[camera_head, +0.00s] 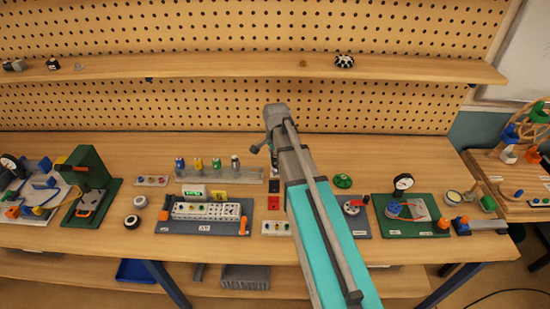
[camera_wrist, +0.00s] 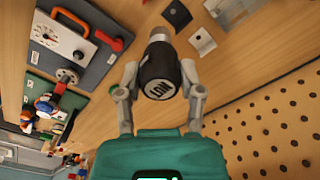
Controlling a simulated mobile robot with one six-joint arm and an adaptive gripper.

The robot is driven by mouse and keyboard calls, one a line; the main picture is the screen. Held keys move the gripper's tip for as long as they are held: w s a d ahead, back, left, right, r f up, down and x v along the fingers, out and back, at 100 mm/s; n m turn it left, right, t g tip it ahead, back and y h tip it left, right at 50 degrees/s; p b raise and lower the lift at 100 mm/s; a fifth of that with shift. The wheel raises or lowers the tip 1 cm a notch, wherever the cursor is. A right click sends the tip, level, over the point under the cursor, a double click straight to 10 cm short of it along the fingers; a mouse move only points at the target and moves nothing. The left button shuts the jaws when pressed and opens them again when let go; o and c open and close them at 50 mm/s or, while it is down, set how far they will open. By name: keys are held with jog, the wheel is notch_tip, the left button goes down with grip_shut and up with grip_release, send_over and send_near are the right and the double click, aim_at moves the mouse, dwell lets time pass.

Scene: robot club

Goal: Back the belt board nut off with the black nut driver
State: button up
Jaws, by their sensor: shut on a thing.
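The black nut driver (camera_wrist: 160,75), marked NUT, is between the two fingers of my gripper (camera_wrist: 160,88) in the wrist view. My gripper is shut on it, and its silver end points away from the camera, above the wooden bench. In the head view my wrist (camera_head: 276,115) is over the back of the bench; the fingers and driver are hidden behind my arm. I cannot tell which board is the belt board, and no nut is clear.
A rack (camera_head: 218,175) of several coloured drivers stands at the back. A grey board with a white block (camera_head: 206,210) lies left of my arm; a green gauge board (camera_head: 425,228) lies right. The pegboard and shelf (camera_head: 200,66) rise behind. Bare bench lies at back right.

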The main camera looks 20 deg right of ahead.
aim_at(276, 167)
jog(key=shift+c, duration=1)
jog(key=shift+r+p, duration=1.75)
jog(key=shift+r, duration=0.05)
jog(key=shift+f, duration=0.15)
notch_tip(276, 167, down, 8)
jog(key=b, duration=0.8)
jog(key=shift+f+b, duration=0.15)
jog(key=shift+b, duration=0.15)
jog(key=shift+d, duration=0.1)
